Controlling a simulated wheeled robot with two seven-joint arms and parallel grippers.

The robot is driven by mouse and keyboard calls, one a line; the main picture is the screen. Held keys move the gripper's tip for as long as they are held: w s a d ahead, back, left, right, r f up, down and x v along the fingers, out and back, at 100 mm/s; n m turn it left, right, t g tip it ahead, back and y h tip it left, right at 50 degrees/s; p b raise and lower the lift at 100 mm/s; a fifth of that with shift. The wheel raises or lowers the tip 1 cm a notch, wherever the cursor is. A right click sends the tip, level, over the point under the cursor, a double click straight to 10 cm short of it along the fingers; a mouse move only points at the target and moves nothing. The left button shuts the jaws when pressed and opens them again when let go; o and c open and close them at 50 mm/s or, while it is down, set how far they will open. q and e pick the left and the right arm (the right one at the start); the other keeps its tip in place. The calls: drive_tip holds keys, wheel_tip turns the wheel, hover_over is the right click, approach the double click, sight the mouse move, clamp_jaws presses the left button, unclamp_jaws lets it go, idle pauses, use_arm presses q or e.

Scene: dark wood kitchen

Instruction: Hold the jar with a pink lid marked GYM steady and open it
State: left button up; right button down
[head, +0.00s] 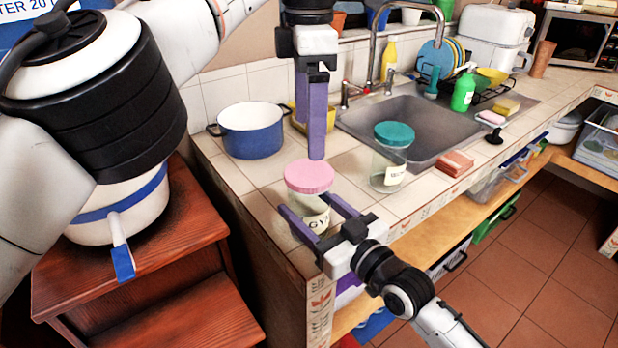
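The jar with a pink lid (309,177) stands upright near the counter's front left corner. Its clear body has a pale label (318,222), partly covered, with "GY" readable. The lid sits on the jar. My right gripper (306,203) reaches in from the lower right, with one purple finger on each side of the jar's body, below the lid. I cannot tell whether both fingers press on the glass. My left gripper (316,150) points down from above, its purple fingertips just behind the lid in the picture. Its fingers overlap in this view, so their gap is unclear.
A clear jar with a teal lid (394,136) stands to the right, beside the sink (425,125). A blue pot (252,130) is behind to the left. Reddish sponges or blocks (455,163) lie near the front edge. The counter edge is close to the pink-lidded jar.

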sight(309, 172)
use_arm(q)
drive_tip(key=m, duration=1.2)
drive_tip(key=shift+m, duration=0.3)
drive_tip(key=shift+f, duration=4)
